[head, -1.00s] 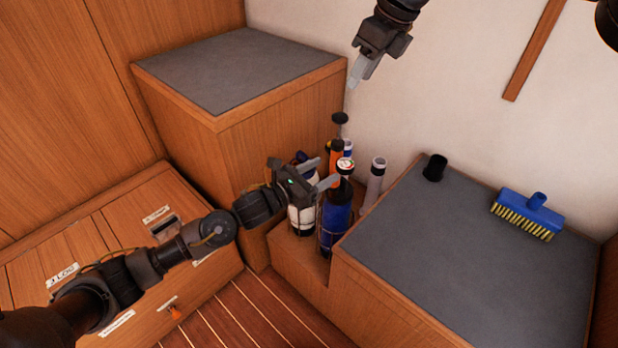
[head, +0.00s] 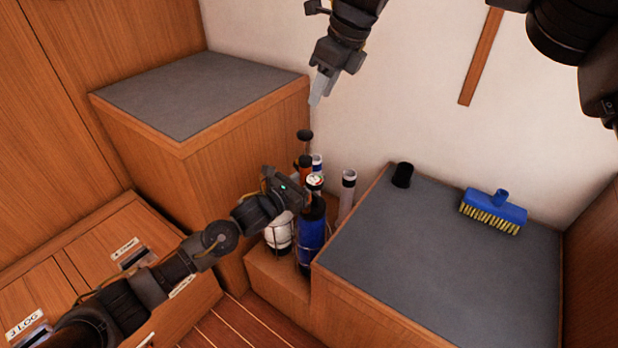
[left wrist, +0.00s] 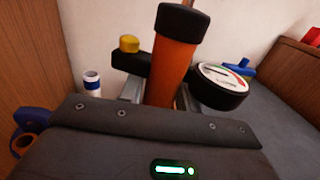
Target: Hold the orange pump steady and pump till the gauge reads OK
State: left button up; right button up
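The orange pump (head: 305,162) stands upright among bottles and tubes in the corner recess. Its black knob handle (head: 304,134) is at the top. In the left wrist view its orange barrel with black cap (left wrist: 174,70) stands between the fingers of my left gripper (left wrist: 160,97), which flank it closely and look shut on it. The gauge (head: 314,180) is beside the barrel. Its white dial with coloured arc (left wrist: 226,78) faces up; the reading is too small to tell. My right gripper (head: 318,88) hangs above the handle, apart from it, seen edge-on.
A blue bottle (head: 312,238), a white container (head: 278,236) and a grey tube (head: 347,192) crowd the pump. A grey-topped counter at right (head: 430,250) bears a black cup (head: 402,175) and a blue brush (head: 495,208). The higher box at left (head: 200,95) has a bare top.

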pick_arm(q)
jog(key=c, duration=0.6)
jog(key=shift+c, duration=0.2)
pick_arm(e)
jog(key=shift+a+f, duration=0.1)
jog(key=shift+f, duration=0.1)
jog(key=c, duration=0.3)
jog(key=shift+s+a+f, duration=0.15)
jog(key=shift+a+f, duration=0.05)
jog(key=shift+a, duration=0.35)
jog(key=shift+c, duration=1.4)
jog(key=shift+a+m, duration=0.25)
jog(key=shift+m, duration=0.35)
grip_shut()
jog(key=m, duration=1.2)
jog(key=w+a+m, duration=0.1)
jog(key=m, duration=1.1)
jog(key=w+m+t, duration=0.1)
jog(key=m, duration=1)
jog(key=shift+a+r+m, duration=0.25)
jog(key=shift+r+m, duration=0.05)
jog(key=shift+m, duration=0.1)
